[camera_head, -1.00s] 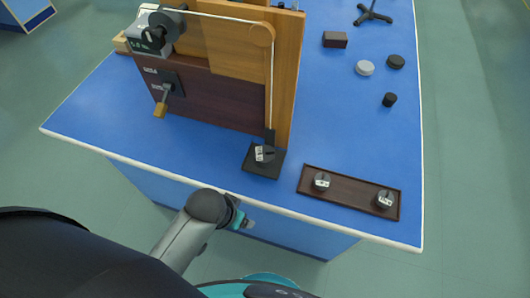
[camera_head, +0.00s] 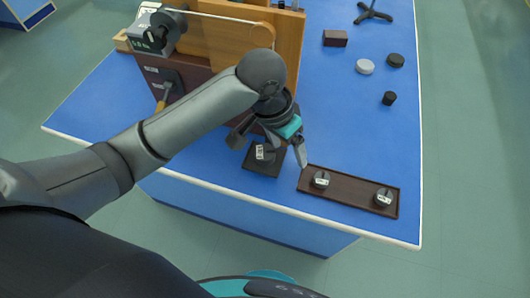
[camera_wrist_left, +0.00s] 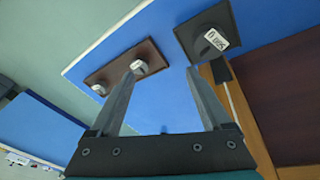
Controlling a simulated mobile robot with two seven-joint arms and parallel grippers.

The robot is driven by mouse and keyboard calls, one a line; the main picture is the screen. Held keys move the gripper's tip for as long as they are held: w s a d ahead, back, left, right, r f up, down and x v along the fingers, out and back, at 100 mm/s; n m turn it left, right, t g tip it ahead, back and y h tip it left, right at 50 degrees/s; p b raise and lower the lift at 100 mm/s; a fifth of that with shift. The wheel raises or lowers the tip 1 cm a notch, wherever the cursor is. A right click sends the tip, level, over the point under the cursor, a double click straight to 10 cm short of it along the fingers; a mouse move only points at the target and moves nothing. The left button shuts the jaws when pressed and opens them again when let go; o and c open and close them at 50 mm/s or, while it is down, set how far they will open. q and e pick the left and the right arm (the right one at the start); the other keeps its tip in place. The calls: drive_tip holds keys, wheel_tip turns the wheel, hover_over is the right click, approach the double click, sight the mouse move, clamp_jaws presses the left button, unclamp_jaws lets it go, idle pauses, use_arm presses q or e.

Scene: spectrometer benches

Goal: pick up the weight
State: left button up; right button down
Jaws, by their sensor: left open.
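A small dark weight with a white label (camera_head: 264,154) sits on a black square plate (camera_head: 255,168) at the foot of the wooden stand. In the left wrist view, this weight (camera_wrist_left: 214,40) and its plate (camera_wrist_left: 184,36) are at top right. Two similar weights, a left one (camera_head: 320,181) and a right one (camera_head: 384,198), lie on a brown tray (camera_head: 352,190). My left gripper (camera_head: 269,153) is open and empty, and appears above the plate in the head view. Its fingers (camera_wrist_left: 161,71) point between tray and plate in the wrist view. My right gripper is not in view.
A wooden stand (camera_head: 288,40) with a cord and a grey instrument (camera_head: 150,35) rises behind my gripper. The bench's right part is mostly clear.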

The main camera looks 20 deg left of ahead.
use_arm(q)
drive_tip(key=w+a+r+g+y, duration=0.1)
drive_tip(key=w+a+r+y, duration=0.15)
drive_tip(key=a+r, duration=0.3)
drive_tip(key=n+b, duration=0.1)
drive_tip(key=b, duration=0.2)
hover_over(265, 152)
drive_tip(key=f, duration=1)
drive_tip(key=shift+s+a, duration=0.1)
drive_tip(key=shift+s, duration=0.1)
drive_tip(key=f+b, duration=0.1)
drive_tip(key=f, duration=0.4)
drive_tip(key=shift+w+f, duration=0.1)
drive_tip(key=shift+w, duration=0.1)
clamp_jaws()
